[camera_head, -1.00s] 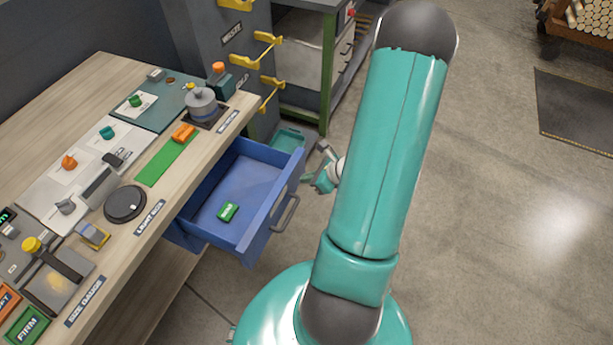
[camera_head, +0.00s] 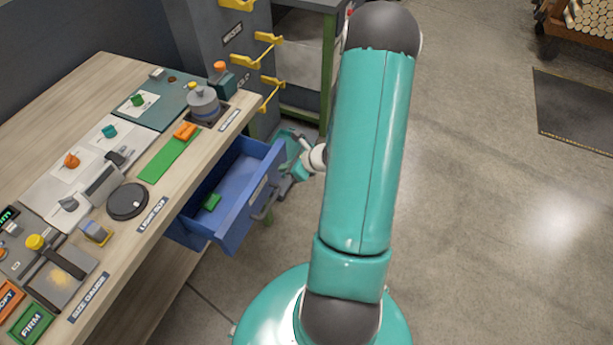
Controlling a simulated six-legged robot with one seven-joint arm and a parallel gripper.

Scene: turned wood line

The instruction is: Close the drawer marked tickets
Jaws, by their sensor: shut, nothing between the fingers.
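The blue drawer (camera_head: 232,232) stands partly open under the right edge of the workbench. A label plate is on its front, too small and slanted to read. A grey bar handle (camera_head: 264,206) is on the front. My gripper (camera_head: 281,184) is at the drawer front near the handle, shut and empty. It seems to touch the front, but the exact contact is hard to tell.
The workbench (camera_head: 140,215) holds a light box, a size gauge, knobs and a round black disc (camera_head: 127,201). A grey cabinet (camera_head: 230,45) with yellow handles (camera_head: 268,38) stands behind.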

